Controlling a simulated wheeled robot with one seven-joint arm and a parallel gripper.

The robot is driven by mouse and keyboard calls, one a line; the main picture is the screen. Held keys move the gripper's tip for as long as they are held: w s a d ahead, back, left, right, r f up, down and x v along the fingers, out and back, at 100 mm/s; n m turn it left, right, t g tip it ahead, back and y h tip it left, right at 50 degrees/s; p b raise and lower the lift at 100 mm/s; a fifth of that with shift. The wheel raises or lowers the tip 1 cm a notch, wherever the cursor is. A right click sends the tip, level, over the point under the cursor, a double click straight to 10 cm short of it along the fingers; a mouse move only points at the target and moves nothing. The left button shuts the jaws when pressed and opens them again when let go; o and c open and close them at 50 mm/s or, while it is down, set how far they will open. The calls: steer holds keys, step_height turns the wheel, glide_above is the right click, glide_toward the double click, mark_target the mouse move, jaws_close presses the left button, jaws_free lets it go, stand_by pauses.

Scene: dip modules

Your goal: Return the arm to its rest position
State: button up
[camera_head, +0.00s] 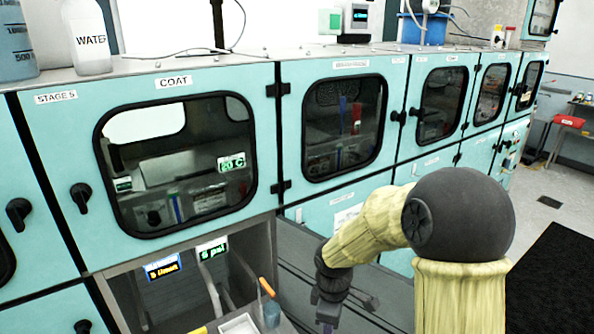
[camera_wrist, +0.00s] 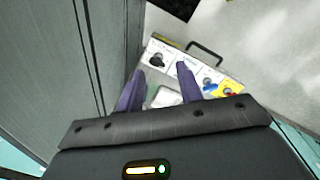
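My arm, in yellowish sleeves with a dark round elbow, reaches left from the lower right in the head view and bends down at its wrist. My gripper (camera_head: 328,312) hangs at the bottom centre, in front of the teal cabinets and right of an open lower bay (camera_head: 185,270). Its fingertips are too small or cut off to judge there. In the wrist view, the two purple fingers of my gripper (camera_wrist: 160,70) stand apart with nothing held between them. A pale panel with pictured labels (camera_wrist: 205,75) and a dark handle lies beyond them.
Teal cabinets (camera_head: 262,190) with dark windows and black knobs line the left and back. An orange-handled item (camera_head: 267,288) and a white tray (camera_head: 238,325) sit at the open bay. A water bottle (camera_head: 88,40) stands on the cabinet top. Floor shows at right.

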steer(key=s+d+r+m+t, duration=0.1)
steer(key=s+d+r+m, duration=0.1)
steer(key=s+m, duration=0.3)
steer(key=s+d+r+m, duration=0.3)
steer(key=s+d+m, duration=0.2)
steer(key=m, duration=0.4)
steer(key=shift+s+d+m+t+p, duration=0.3)
steer(key=shift+s+t+p, duration=0.1)
steer(key=shift+s, duration=0.2)
steer(key=shift+w+r, duration=0.1)
